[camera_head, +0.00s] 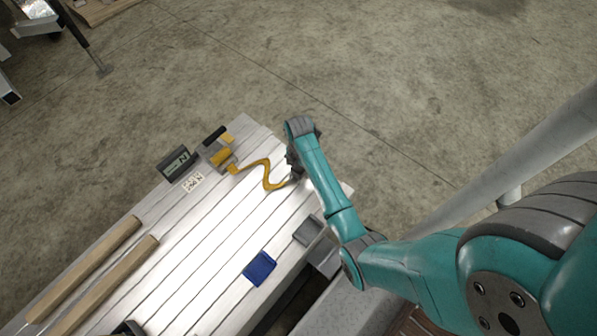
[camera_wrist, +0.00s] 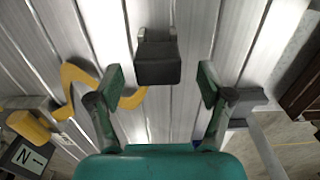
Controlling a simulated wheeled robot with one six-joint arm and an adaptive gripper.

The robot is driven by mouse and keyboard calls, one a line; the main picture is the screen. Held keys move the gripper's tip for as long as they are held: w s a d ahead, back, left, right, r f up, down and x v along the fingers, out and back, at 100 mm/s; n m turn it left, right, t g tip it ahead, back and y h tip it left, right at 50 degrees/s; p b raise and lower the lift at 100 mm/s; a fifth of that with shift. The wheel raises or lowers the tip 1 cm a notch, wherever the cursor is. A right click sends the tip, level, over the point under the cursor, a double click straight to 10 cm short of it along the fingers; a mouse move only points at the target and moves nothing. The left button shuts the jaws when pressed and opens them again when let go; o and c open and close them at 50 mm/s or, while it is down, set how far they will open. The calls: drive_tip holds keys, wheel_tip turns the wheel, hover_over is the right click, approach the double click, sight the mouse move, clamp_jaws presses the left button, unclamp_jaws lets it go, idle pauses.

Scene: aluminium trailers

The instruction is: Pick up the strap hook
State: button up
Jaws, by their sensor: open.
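The strap hook (camera_wrist: 158,62) is a dark block with a grey metal end, lying on the slatted aluminium bed in the wrist view. A yellow strap (camera_wrist: 76,75) winds towards it, its near end passing low beside the block. The strap also shows in the head view (camera_head: 262,172), running from a ratchet (camera_head: 220,156) to beneath my gripper. My gripper (camera_wrist: 160,78) is open, with one green-and-dark finger on each side of the hook and gaps on both sides. In the head view my gripper (camera_head: 295,163) hides most of the hook.
The aluminium bed (camera_head: 195,235) also carries a device with a display (camera_head: 174,165), a white label (camera_head: 193,182), two wooden bars (camera_head: 85,268), a blue item (camera_head: 259,268) and a grey block (camera_head: 308,230). Concrete floor lies beyond the bed's edge.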

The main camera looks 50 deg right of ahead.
drive_tip(key=shift+w+f, duration=0.15)
drive_tip(key=shift+f, duration=2.65)
drive_tip(key=c, duration=1.4)
